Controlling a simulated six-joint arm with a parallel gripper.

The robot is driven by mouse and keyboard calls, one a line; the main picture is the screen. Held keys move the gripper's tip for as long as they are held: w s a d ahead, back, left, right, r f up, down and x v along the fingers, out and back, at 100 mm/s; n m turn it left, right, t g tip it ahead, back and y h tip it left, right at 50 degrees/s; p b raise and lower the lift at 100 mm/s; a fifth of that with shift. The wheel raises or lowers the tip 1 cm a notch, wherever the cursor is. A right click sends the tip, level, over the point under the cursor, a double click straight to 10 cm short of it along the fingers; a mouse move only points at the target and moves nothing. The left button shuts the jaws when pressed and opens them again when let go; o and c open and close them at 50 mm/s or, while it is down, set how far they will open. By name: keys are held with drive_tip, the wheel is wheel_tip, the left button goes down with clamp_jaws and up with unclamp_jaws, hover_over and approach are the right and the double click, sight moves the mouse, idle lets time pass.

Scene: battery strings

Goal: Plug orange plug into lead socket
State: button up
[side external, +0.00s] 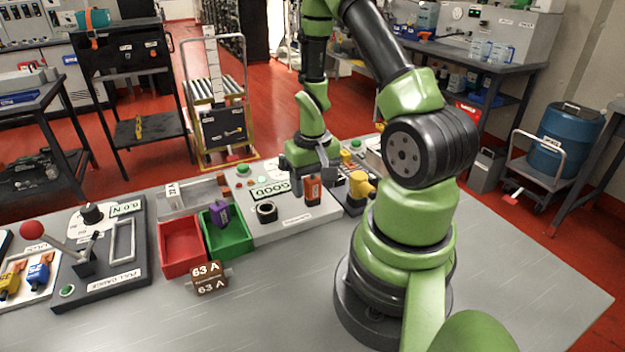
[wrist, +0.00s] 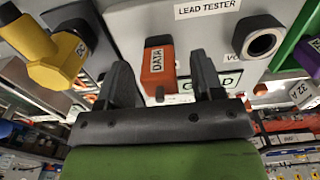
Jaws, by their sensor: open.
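The orange plug (side external: 312,190), labelled DATA, stands upright on the lead tester's panel (side external: 290,228). What its lower end sits in is hidden. The tester's display (side external: 270,188) reads GOOD. My gripper (side external: 322,165) is open, close to the plug. In the wrist view, the orange plug (wrist: 158,62) shows between the two spread fingers of my gripper (wrist: 161,75), with a gap on each side. A round black socket (side external: 267,212) is on the tester to the plug's left; it looks empty in the wrist view (wrist: 262,42).
A yellow plug (side external: 360,187) stands right of the tester. A red bin (side external: 182,247) and a green bin (side external: 227,232) holding a purple plug (side external: 220,214) are on the left. A brown 63 A block (side external: 208,279) lies in front. The front bench is mostly clear.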

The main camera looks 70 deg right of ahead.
wheel_tip(320, 180, up, 9)
drive_tip(key=shift+r, duration=0.5)
drive_tip(key=shift+a+r, duration=0.1)
drive_tip(key=w+a+r+n+t, duration=0.2)
drive_tip(key=a+r+t, duration=0.2)
drive_tip(key=a+r, duration=0.65)
drive_tip(key=s+a+r+n+t+y, duration=0.2)
drive_tip(key=s+a+r, duration=0.3)
drive_tip(key=a, duration=0.3)
drive_tip(key=shift+s+a+n+t, duration=0.2)
drive_tip(key=shift+s+n+t, duration=0.3)
drive_tip(key=shift+s+t, duration=0.1)
